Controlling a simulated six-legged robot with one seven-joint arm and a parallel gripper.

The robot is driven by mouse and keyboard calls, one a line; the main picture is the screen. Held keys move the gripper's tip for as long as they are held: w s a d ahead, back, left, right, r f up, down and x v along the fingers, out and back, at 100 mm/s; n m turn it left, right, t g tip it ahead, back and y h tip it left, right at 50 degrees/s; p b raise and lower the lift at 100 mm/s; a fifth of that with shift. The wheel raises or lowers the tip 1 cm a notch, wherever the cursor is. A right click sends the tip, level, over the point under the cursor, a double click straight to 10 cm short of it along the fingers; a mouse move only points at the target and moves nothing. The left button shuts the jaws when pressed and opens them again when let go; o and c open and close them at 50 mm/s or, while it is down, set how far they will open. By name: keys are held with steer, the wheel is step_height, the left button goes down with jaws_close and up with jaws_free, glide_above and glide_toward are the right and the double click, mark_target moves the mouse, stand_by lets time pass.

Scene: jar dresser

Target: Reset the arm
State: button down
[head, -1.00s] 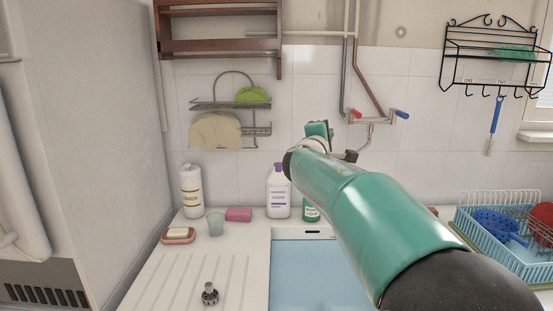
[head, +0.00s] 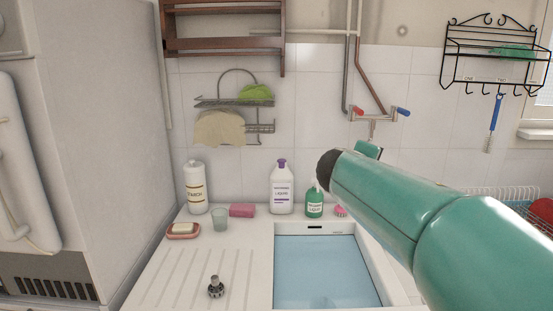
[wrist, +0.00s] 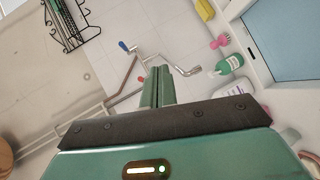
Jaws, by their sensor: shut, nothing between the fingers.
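My gripper (wrist: 158,86) shows in the wrist view, with its two green fingers together and nothing between them. In the head view my green arm reaches in from the lower right, and the gripper itself is mostly hidden behind the arm. A small green part of the arm's end (head: 368,150) shows just below the wall tap (head: 378,114). The fingers appear in front of the tap's pipe in the wrist view, apart from the bottles and the sink.
Below the arm is the blue sink (head: 325,270). A green bottle (head: 314,204), a white bottle with purple cap (head: 282,190), a pink sponge (head: 242,210) and a green cup (head: 219,220) stand behind. A black wire rack (head: 490,65) hangs at right.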

steer(key=s+d+f+m+g+y, duration=0.1)
steer(key=s+f+m+g, duration=0.1)
steer(key=s+f, duration=0.35)
steer(key=s+d+f+m+g+y, duration=0.1)
steer(key=s+f+m, duration=0.1)
steer(key=s, duration=0.6)
steer(key=s+a+f+m+g+y, duration=0.1)
steer(key=s+a+f+m+y, duration=0.1)
steer(key=s+f, duration=0.4)
steer(key=s+a+f+m+g+y, duration=0.2)
steer(key=s+a+f+y, duration=0.2)
steer(key=s, duration=0.8)
step_height(320, 180, down, 2)
steer(key=shift+a+f+m, duration=0.1)
steer(key=shift+a+m, duration=0.3)
steer(key=shift+a, duration=0.65)
